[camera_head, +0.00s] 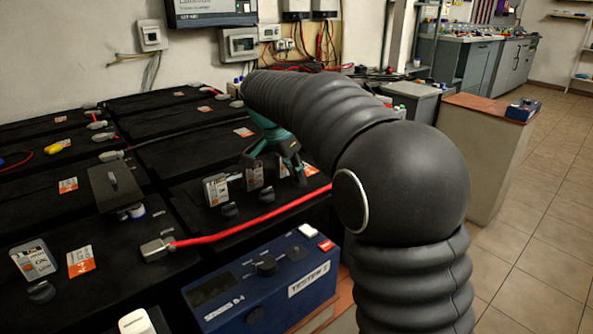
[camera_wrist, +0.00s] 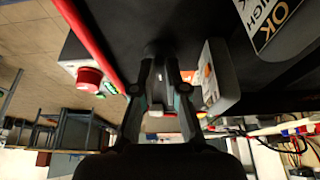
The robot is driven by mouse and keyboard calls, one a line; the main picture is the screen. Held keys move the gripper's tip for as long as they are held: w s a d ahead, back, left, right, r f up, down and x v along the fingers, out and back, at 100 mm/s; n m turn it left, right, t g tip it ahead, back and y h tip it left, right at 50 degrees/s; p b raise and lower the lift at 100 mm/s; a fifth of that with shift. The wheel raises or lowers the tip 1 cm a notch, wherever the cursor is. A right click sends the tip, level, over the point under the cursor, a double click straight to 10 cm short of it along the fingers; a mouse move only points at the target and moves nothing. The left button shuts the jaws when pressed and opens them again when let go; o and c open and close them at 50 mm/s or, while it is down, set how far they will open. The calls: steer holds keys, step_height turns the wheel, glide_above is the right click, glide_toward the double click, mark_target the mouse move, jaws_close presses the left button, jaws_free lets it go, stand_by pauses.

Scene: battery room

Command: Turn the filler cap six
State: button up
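My gripper (camera_head: 274,168), teal and black, is over the battery at the middle of the bank. Its two fingers are spread with a gap between them, and nothing shows held. In the wrist view the fingers of my gripper (camera_wrist: 160,68) point at a round black cap (camera_wrist: 156,47) on a dark battery top, close to the tips. Contact cannot be told. Black caps also stand on the battery nearby, one at the left (camera_head: 231,210) and one to its right (camera_head: 267,196). No number six can be read on any cap.
A red cable (camera_head: 250,226) runs in front of the caps. Upright label plates (camera_head: 216,191) stand behind them. A blue tester box (camera_head: 262,287) sits at the front. A grey plate (camera_wrist: 217,78) stands close beside the fingers. Open tiled floor (camera_head: 530,230) is at the right.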

steer(key=o, duration=0.3)
steer(key=shift+o, duration=0.2)
steer(key=v, duration=1.2)
steer(key=shift+a, duration=0.15)
